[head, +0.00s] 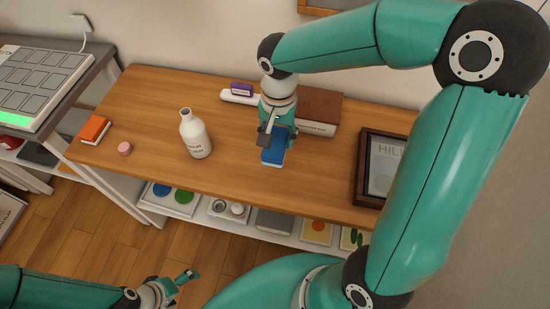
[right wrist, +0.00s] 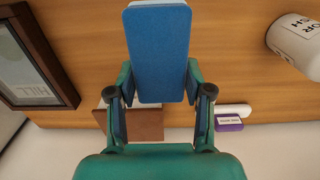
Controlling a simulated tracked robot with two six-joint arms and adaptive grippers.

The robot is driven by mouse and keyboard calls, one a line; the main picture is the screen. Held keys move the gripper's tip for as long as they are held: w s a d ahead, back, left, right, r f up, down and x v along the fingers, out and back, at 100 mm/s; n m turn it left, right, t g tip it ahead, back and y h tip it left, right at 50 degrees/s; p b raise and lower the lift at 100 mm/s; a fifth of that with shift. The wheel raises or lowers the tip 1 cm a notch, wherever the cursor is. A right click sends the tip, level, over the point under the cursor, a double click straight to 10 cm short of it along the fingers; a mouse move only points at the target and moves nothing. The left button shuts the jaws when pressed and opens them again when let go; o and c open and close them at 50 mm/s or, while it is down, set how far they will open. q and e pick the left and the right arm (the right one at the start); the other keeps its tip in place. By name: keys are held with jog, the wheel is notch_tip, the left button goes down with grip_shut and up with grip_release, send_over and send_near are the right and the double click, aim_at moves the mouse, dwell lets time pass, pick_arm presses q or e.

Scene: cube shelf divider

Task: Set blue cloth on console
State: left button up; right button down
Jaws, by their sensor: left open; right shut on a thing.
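The blue cloth (head: 273,152) is a flat blue block-like piece with a pale edge at one end. It also shows in the right wrist view (right wrist: 158,55), between my fingers. My right gripper (head: 271,135) is shut on it, over the middle of the wooden console (head: 320,180). I cannot tell whether the cloth touches the console top. My left gripper (head: 184,281) is open and empty, low in the head view, in front of the console and away from the cloth.
A white bottle (head: 195,135) stands left of the cloth. A framed picture (head: 383,168) is at the right. A brown-topped box (head: 318,110) and a purple box (head: 241,89) are behind. The front middle is clear.

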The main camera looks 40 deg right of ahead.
notch_tip(320, 180, down, 10)
jog(key=shift+f, duration=0.25)
jog(key=shift+c, duration=2.3)
grip_release()
jog(key=shift+s, duration=0.1)
notch_tip(320, 180, up, 12)
jog(key=shift+r, duration=0.1)
